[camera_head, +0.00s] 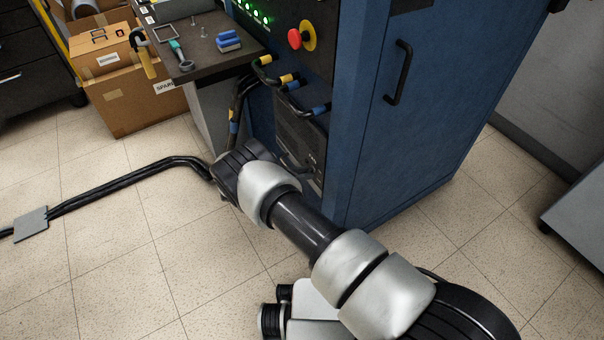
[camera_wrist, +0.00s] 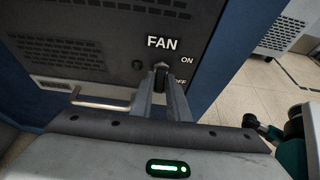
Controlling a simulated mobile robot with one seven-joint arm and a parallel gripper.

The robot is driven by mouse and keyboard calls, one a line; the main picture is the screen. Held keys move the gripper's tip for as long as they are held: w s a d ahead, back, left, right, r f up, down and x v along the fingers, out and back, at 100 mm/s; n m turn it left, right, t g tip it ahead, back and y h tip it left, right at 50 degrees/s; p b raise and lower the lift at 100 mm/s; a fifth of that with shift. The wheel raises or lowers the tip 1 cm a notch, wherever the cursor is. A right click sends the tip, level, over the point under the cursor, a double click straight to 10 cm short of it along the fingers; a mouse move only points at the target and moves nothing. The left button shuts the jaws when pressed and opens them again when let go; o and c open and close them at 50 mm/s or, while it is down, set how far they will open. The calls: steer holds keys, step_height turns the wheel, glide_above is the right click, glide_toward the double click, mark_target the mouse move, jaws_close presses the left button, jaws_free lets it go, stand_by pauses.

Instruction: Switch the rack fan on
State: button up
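The fan panel (camera_wrist: 108,48) fills the upper left of the wrist view, with a white FAN label above a small dark switch (camera_wrist: 160,67). ON is printed to the switch's upper right and OFF to its lower right, partly covered by a finger. My gripper (camera_wrist: 162,80) has its two fingertips right at the switch, one on each side, with a narrow gap between them. Whether they touch or grip it I cannot tell. The fingers hide the switch's lower part, so its setting is unclear. In the head view my wrist hides the gripper, low beside the blue rack (camera_head: 432,95).
A metal bar handle (camera_wrist: 100,102) sits left of the fingers. Cables with yellow and blue bands (camera_head: 290,80) and a red stop knob (camera_head: 295,39) are above my wrist. A small bench (camera_head: 208,55) and cardboard boxes (camera_head: 125,95) stand left. A floor cable (camera_head: 130,180) runs left.

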mark_target(309, 171)
jaws_close()
steer(key=shift+r, duration=0.1)
steer(key=shift+r+g+y+p, duration=0.3)
steer(key=shift+r+y+p, duration=0.2)
steer(key=shift+p, duration=0.3)
steer(key=shift+w+d+r+g+y+p, duration=0.1)
steer(key=shift+r+g+y+p, duration=0.25)
steer(key=shift+y+p, duration=0.3)
steer(key=shift+w+d+r+g+y+p, duration=0.15)
steer(key=shift+g+y+p, duration=0.2)
steer(key=shift+y, duration=0.2)
steer(key=shift+s+r+g+y+p, duration=0.1)
steer(key=shift+g+y+p, duration=0.15)
steer(key=shift+g+y, duration=0.2)
steer(key=shift+w+d+r+g+y+p, duration=0.15)
steer(key=shift+g+y+p, duration=0.1)
steer(key=shift+g+y, duration=0.35)
steer(key=shift+w+d+r+g+y+p, duration=0.15)
steer(key=shift+g+y+p, duration=0.1)
steer(key=shift+y, duration=0.5)
steer(key=shift+s, duration=0.1)
